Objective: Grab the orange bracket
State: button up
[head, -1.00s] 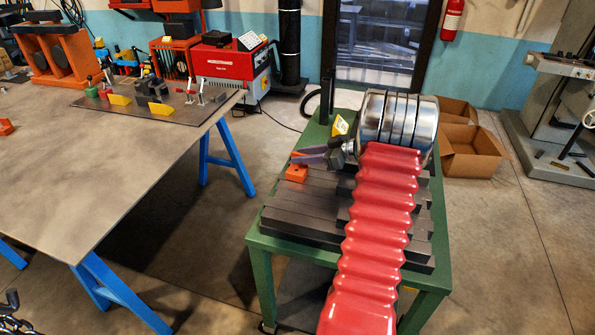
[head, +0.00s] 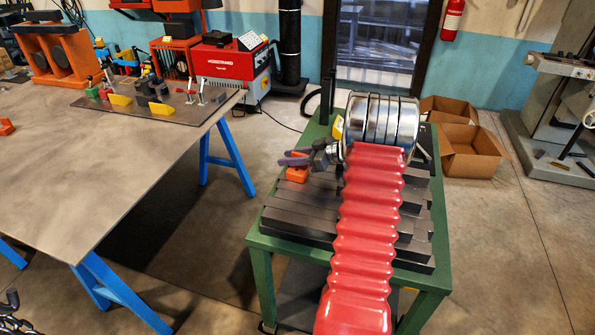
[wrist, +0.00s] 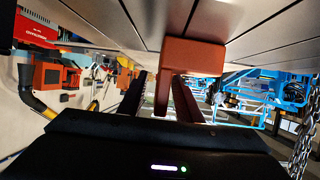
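The orange bracket (head: 297,174) sits on the dark slats at the left side of the green stand. In the wrist view the bracket (wrist: 195,55) is large and close, shaded to red-brown, against the grey slats. My gripper (head: 286,157) is beside and just above it in the head view, its fingers spread apart. In the wrist view the fingers of my gripper (wrist: 160,85) reach towards the bracket, which is mostly right of their middle. I cannot tell whether a finger touches it. The gripper's body hides the lower part of the wrist view.
The green stand (head: 262,290) carries the dark slats (head: 290,215). A large grey table (head: 90,190) on blue trestles is to the left, with clamps and yellow blocks at its back. Cardboard boxes (head: 470,152) stand on the floor behind right. Floor between table and stand is clear.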

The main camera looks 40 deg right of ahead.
jog(key=shift+c, duration=0.4)
grip_shut()
jog(key=shift+r, duration=0.15)
notch_tip(320, 180, up, 10)
dwell(0.7)
dwell(0.4)
